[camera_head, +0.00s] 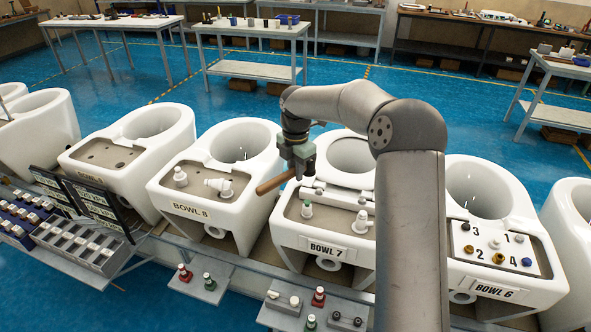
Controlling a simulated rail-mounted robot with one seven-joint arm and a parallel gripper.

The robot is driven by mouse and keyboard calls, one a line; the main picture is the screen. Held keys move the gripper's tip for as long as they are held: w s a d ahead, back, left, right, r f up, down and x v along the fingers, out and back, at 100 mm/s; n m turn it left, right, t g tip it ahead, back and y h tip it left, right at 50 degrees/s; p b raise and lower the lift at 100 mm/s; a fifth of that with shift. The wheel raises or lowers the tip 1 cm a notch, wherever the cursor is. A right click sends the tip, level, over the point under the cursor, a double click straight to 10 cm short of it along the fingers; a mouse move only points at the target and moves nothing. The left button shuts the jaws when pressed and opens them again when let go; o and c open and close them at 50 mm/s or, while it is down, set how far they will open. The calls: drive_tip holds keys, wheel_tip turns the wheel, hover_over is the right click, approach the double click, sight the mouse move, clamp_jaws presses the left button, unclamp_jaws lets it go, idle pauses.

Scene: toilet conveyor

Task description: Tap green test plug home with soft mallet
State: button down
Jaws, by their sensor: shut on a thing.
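My gripper (300,167) is above the left part of the bowl labelled BOWL 7 (283,235). It is shut on a mallet, whose brown wooden handle (272,184) sticks out to the left and slightly down. The mallet's head is hard to make out beside the gripper. A small plug with a green top and pale base (307,209) stands upright on the grey deck of BOWL 7. It is below my gripper, with a visible gap between them. How deep the plug sits cannot be told.
BOWL 8 (240,205) stands to the left with white fittings on its deck, and BOWL 6 (525,300) to the right with a numbered panel. Green and red plugs (209,282) stand on low front trays. My arm hides part of BOWL 7's right side.

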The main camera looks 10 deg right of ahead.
idle(0.3)
drive_tip(key=shift+f+b, duration=1.4)
drive_tip(key=shift+f, duration=1.35)
drive_tip(key=shift+f, duration=0.15)
drive_tip(key=shift+f, duration=0.15)
wheel_tip(320, 180, down, 7)
drive_tip(key=b, duration=0.4)
wheel_tip(320, 180, up, 6)
drive_tip(key=p, duration=0.4)
